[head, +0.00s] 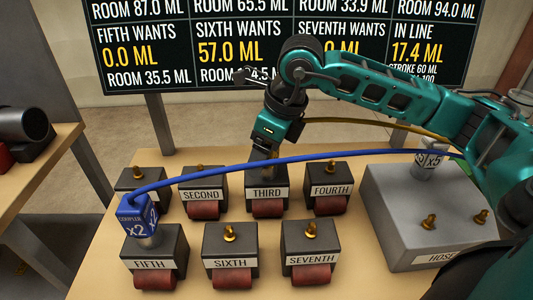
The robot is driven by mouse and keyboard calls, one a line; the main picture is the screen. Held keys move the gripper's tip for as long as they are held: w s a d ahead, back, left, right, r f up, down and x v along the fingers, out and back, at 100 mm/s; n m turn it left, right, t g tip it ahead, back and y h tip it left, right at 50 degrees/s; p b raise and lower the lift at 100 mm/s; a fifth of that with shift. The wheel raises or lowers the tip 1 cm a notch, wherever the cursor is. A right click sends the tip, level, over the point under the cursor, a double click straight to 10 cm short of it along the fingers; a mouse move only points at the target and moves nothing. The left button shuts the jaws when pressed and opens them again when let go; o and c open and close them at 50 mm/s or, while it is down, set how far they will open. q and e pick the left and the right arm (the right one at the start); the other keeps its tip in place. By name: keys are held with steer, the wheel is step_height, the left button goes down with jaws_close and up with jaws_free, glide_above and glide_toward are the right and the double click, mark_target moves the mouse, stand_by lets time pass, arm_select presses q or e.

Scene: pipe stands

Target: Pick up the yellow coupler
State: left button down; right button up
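I do not see a yellow coupler plainly. A yellow hose (370,123) arcs from the right, passes behind my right arm, and runs to the back of my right gripper (265,165), where its end is hidden. My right gripper points down over the stand labelled THIRD (266,208), whose top fitting is hidden. The fingers are mostly blocked from view, so I cannot tell whether they are open or hold anything. My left gripper is not in view.
A blue hose (300,157) arches across the stands, passing in front of my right gripper. Stands SECOND (203,194), FOURTH (330,190), SIXTH (230,252) and SEVENTH (310,258) show bare brass fittings.

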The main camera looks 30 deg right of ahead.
steer(key=shift+f, duration=0.3)
steer(key=shift+c, duration=0.4)
steer(key=c, duration=1.1)
